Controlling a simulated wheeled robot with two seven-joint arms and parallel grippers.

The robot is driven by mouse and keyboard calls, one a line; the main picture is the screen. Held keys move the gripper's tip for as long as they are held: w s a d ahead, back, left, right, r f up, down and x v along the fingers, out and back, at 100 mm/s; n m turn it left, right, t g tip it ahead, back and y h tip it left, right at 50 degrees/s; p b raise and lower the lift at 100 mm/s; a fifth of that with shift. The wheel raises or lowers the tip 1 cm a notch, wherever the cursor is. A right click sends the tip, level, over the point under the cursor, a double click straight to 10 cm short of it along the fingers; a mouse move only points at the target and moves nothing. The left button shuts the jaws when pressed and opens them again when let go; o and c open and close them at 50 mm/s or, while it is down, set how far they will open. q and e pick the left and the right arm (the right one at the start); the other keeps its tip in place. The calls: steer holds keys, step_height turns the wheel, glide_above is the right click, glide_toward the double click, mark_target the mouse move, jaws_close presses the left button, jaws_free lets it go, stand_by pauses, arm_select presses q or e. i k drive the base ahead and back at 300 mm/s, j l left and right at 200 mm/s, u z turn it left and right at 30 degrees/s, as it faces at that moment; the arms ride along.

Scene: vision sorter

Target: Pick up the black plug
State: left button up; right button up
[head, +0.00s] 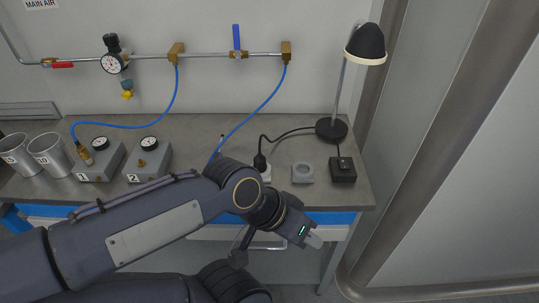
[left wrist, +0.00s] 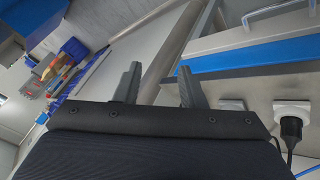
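The black plug (head: 260,161) sits upright in a white socket (head: 265,173) near the front of the bench, with a black cord running back towards the lamp. In the left wrist view, the plug (left wrist: 291,130) and its white socket (left wrist: 293,108) show at the right edge, beside the gripper. My left gripper (head: 312,239) is in front of the bench edge, to the right of the plug and nearer to me. In the left wrist view, its two fingers (left wrist: 160,87) are apart with nothing between them. My right gripper is not in view.
An empty grey socket (head: 302,173) and a black box (head: 342,170) stand right of the plug. A desk lamp (head: 332,129) stands behind them. Gauge boxes, metal cups (head: 48,153) and blue hoses (head: 252,114) are to the left. The bench front has a blue strip (left wrist: 250,57).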

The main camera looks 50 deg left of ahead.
mark_target(261, 164)
steer(key=u, duration=1.75)
steer(key=i+j+z, duration=0.15)
steer(key=i+z, duration=0.2)
steer(key=i+j+z, duration=0.2)
steer(key=z, duration=0.15)
